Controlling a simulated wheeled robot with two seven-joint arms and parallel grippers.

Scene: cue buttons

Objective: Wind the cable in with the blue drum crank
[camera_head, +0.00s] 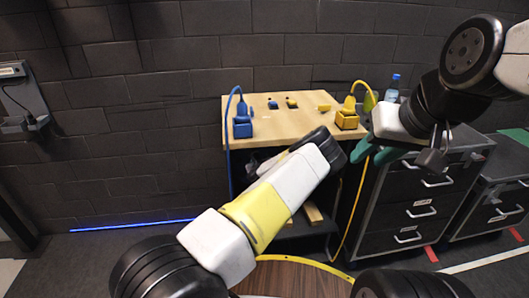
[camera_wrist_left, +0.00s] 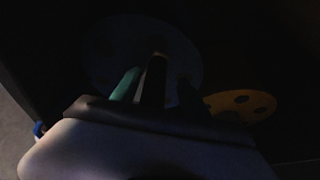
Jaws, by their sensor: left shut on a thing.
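The dim left wrist view shows a dark blue disc, the blue drum (camera_wrist_left: 105,50), with a crank handle (camera_wrist_left: 156,47) standing out from it. My left gripper (camera_wrist_left: 152,80), one teal finger visible, is shut on this handle. In the head view my left arm reaches toward the table's underside, and its gripper is hidden. A blue cable (camera_head: 229,125) loops from a blue block (camera_head: 242,128) on the table and hangs down the table's left side. My right gripper (camera_head: 372,158) has teal fingers apart, empty, by the table's right edge.
A yellow drum (camera_wrist_left: 240,103) is right of the blue one. The wooden table (camera_head: 280,122) also carries a yellow block (camera_head: 347,120) with a yellow cable (camera_head: 346,235), and small blue and yellow pieces. A dark drawer cabinet (camera_head: 420,205) and a bottle (camera_head: 393,88) are at right.

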